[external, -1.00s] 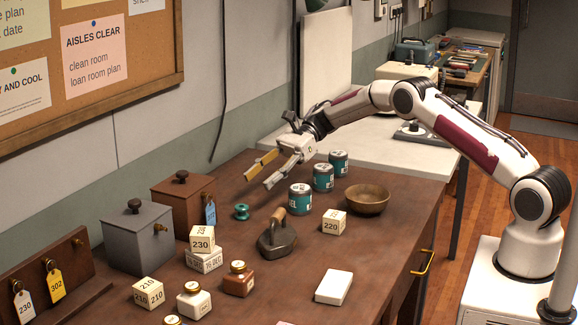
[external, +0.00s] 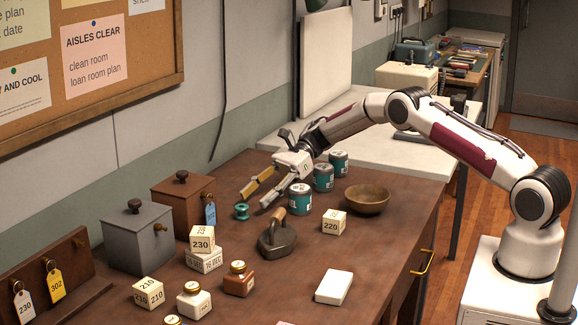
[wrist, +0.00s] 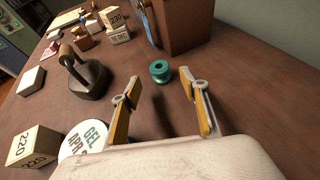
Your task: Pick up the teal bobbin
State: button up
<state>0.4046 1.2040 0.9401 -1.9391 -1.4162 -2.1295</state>
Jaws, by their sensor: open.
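The teal bobbin (external: 241,211) stands upright on the brown table, in front of the wooden box. In the wrist view the bobbin (wrist: 160,71) lies just beyond the fingertips, roughly centred between them. My gripper (external: 254,197) is open and empty, low over the table to the right of the bobbin. In the wrist view my gripper (wrist: 157,88) shows its two yellow-padded fingers spread apart, with bare table between them. The fingers do not appear to touch the bobbin.
A dark iron (external: 277,238) stands in front of the gripper. Teal-labelled tins (external: 300,199) are close to its right. The wooden box (external: 184,203) and grey box (external: 138,238) stand left of the bobbin. Number blocks (external: 204,253) are nearer the camera.

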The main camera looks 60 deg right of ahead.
aim_at(244, 208)
jog(key=shift+x, duration=2.9)
jog(key=c, duration=1.1)
